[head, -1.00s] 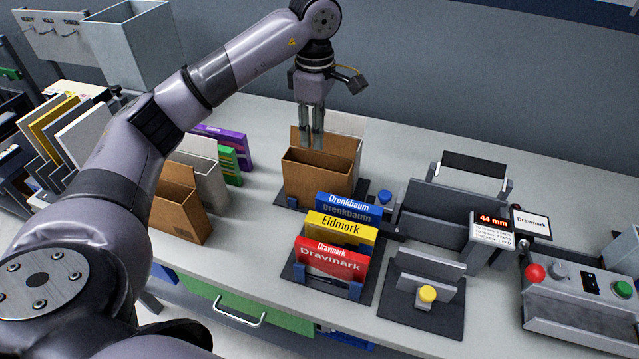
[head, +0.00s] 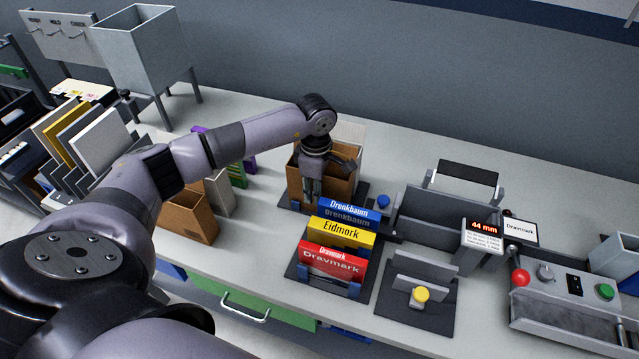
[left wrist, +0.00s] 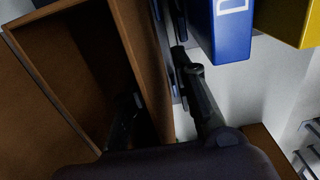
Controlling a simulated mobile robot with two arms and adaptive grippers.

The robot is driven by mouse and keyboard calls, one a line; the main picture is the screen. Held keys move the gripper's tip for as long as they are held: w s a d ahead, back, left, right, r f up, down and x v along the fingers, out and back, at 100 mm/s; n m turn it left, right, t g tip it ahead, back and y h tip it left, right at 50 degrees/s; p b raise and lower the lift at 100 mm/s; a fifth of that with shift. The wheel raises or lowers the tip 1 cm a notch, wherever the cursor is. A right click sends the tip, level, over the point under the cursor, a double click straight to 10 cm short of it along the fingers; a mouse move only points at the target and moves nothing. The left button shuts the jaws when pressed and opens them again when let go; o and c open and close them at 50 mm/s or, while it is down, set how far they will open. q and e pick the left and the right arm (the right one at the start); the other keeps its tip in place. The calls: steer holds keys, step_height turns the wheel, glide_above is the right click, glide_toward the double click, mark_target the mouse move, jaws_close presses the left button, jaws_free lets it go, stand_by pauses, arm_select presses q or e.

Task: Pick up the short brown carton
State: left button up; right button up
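A brown open-topped carton (head: 342,185) stands upright on a dark pad at mid-table. It also shows large in the left wrist view (left wrist: 62,75). My left gripper (head: 312,190) points down at its near wall. In the left wrist view the gripper (left wrist: 160,95) straddles that wall, one finger inside the carton and one outside. A gap shows beside the outer finger, so it looks open. A second brown carton (head: 190,218) stands further left; I cannot tell which carton is shorter. My right gripper is not in view.
Blue (head: 347,212), yellow (head: 340,233) and red (head: 330,262) boxes stand in a holder just in front of the carton. A pale carton (head: 218,192) stands at left. A grey fixture (head: 440,215) and a button panel (head: 570,300) lie right.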

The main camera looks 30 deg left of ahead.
arm_select(q)
steer(key=shift+f, duration=0.5)
jaws_close()
